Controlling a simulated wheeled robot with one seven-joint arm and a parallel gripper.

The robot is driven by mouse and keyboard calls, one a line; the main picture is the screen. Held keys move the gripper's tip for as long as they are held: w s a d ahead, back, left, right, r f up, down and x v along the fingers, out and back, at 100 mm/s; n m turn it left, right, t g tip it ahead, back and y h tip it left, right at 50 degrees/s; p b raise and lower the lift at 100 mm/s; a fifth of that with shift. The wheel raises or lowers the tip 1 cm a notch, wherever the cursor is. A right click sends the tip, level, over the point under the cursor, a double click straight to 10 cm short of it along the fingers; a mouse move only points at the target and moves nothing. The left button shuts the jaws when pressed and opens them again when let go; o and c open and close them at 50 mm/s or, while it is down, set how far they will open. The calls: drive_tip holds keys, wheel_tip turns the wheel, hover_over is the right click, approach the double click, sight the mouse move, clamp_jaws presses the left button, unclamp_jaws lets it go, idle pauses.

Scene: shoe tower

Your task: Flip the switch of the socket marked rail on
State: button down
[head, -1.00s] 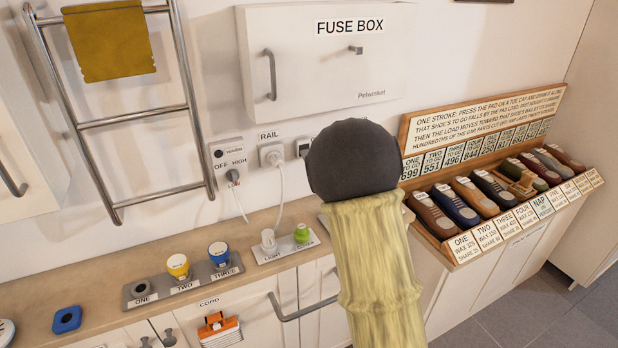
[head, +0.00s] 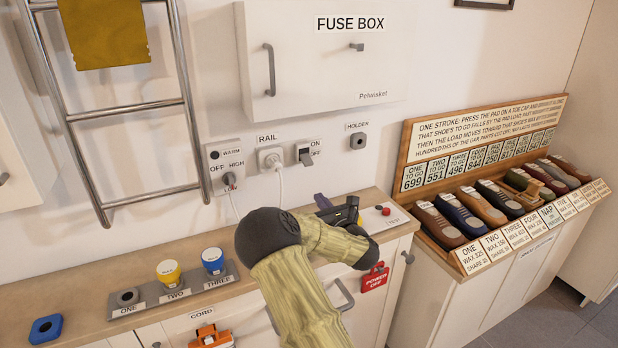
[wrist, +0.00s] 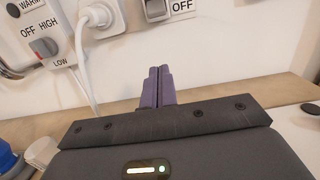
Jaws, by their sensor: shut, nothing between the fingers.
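The socket marked RAIL (head: 270,158) is on the wall under the fuse box, with a white plug and cord in it. It also shows in the wrist view (wrist: 100,15). Its switch (head: 305,153) is just to the right, with ON above and OFF below on its right side. The switch is partly cut off at the top of the wrist view (wrist: 156,9); I cannot tell its setting for sure. My gripper (head: 322,201) is below and in front of the switch, over the counter, apart from it. In the wrist view its purple fingers (wrist: 157,86) are together and empty.
A dial marked OFF, LOW, HIGH (head: 229,179) is left of the socket. A holder (head: 357,141) is on the wall to the right. Yellow and blue cups (head: 213,262) stand on the left counter. A red POWER OFF tag (head: 374,278) hangs below; a shoe rack (head: 437,262) is right.

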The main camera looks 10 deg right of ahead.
sight(305, 157)
drive_tip(key=p+x, duration=0.1)
drive_tip(key=x, duration=0.8)
drive_tip(key=shift+w, duration=0.45)
drive_tip(key=r, duration=0.1)
drive_tip(key=s+r+p, duration=0.1)
drive_tip(key=r, duration=0.1)
drive_tip(key=shift+s+d+r, duration=0.1)
drive_tip(key=shift+s+r, duration=0.1)
drive_tip(key=shift+r, duration=0.15)
